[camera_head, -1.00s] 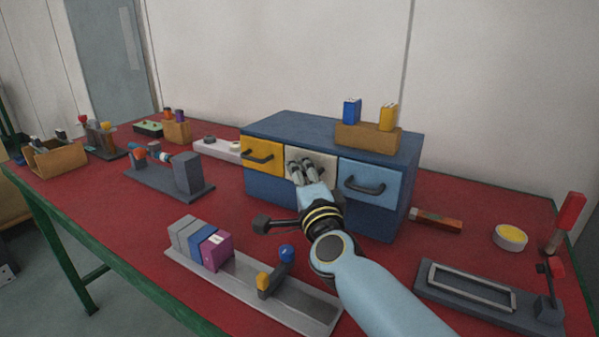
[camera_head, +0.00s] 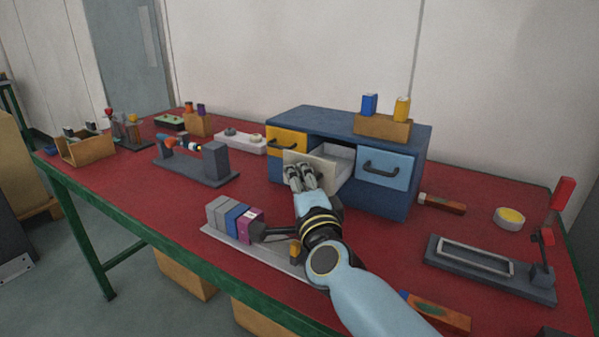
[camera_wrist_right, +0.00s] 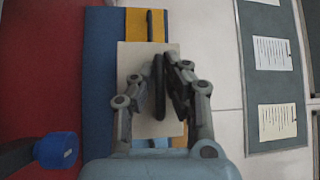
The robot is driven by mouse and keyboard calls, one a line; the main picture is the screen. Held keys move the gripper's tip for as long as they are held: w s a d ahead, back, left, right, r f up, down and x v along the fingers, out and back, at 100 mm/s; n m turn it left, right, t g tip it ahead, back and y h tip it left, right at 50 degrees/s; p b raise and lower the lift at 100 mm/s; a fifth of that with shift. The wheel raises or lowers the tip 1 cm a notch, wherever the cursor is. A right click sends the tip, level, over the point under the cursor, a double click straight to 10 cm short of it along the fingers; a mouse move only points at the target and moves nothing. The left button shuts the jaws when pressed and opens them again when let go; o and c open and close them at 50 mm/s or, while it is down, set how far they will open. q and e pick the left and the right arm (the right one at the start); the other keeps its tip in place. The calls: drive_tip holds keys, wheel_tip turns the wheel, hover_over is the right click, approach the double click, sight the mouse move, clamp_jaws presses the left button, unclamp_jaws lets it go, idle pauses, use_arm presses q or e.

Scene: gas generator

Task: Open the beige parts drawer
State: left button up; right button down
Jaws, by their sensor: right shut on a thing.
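The beige parts drawer (camera_head: 329,164) is the middle one of three in the blue cabinet (camera_head: 345,122). It stands pulled out toward me, and part of its inside shows behind its front. My right gripper (camera_head: 300,178) is at the drawer front, shut on its handle, which the fingers mostly hide in the head view. In the right wrist view the beige front (camera_wrist_right: 138,62) lies behind the fingers, and the dark handle (camera_wrist_right: 159,87) is between them. My left gripper is not in view.
The yellow drawer (camera_head: 287,140) and the light-blue drawer (camera_head: 384,166) flank it, both shut. A tray with grey, blue and purple blocks (camera_head: 235,218) lies in front, close to my right arm. A wooden holder (camera_head: 383,127) stands on the cabinet.

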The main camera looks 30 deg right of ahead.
drive_tip(key=shift+a+r, duration=0.1)
drive_tip(key=c, duration=1.8)
unclamp_jaws()
drive_tip(key=shift+o, duration=2)
drive_tip(key=shift+s, duration=0.1)
drive_tip(key=v, duration=0.7)
drive_tip(key=shift+s, duration=0.1)
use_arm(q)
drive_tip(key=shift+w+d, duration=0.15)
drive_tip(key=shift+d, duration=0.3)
